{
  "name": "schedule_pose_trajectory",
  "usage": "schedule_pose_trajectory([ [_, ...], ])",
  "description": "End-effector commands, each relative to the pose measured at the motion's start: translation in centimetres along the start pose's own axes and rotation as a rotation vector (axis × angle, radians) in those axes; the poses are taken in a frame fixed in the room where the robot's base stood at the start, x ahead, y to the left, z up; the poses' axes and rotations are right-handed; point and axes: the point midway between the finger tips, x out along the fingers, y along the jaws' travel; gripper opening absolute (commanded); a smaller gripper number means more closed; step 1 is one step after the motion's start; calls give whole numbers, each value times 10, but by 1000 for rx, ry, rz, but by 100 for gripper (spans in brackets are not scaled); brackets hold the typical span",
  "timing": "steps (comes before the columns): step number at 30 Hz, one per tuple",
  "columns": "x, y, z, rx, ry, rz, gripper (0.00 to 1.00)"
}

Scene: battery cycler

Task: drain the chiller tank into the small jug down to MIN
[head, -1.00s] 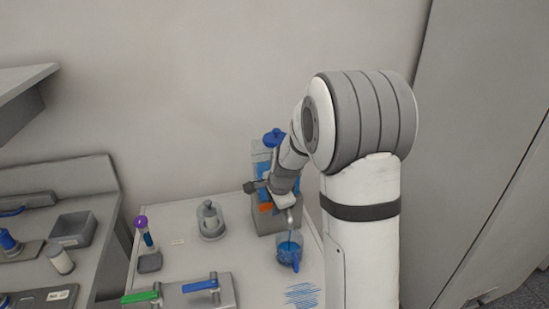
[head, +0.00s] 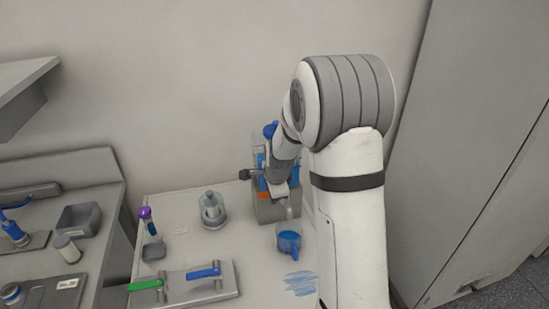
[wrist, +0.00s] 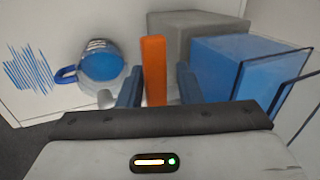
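The chiller tank (head: 258,145) stands at the back right of the bench, partly behind my arm. It holds blue liquid (wrist: 220,62), also seen in the wrist view; I cannot read a MIN mark. The orange tap lever (wrist: 154,70) is on its grey base (head: 280,211). My gripper (wrist: 160,85) has its fingers on either side of the lever, with a gap visible at the right finger; it looks open. The small jug (head: 288,240) stands below the spout (head: 290,209) with blue liquid inside (wrist: 102,66). I see no stream between spout and jug.
Blue hatching (head: 300,284) marks the bench in front of the jug. A plate with green and blue handles (head: 203,274), a glass vessel (head: 213,212) and a purple-topped tube (head: 147,222) stand to the left. A tall grey cabinet (head: 460,150) is at the right.

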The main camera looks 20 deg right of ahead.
Motion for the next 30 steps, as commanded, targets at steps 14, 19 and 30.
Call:
schedule_pose_trajectory([
  [14, -34, -3, 0, 0, 0, 0, 32],
  [19, -54, -3, 0, 0, 0, 2, 32],
  [30, -79, -3, 0, 0, 0, 2, 32],
])
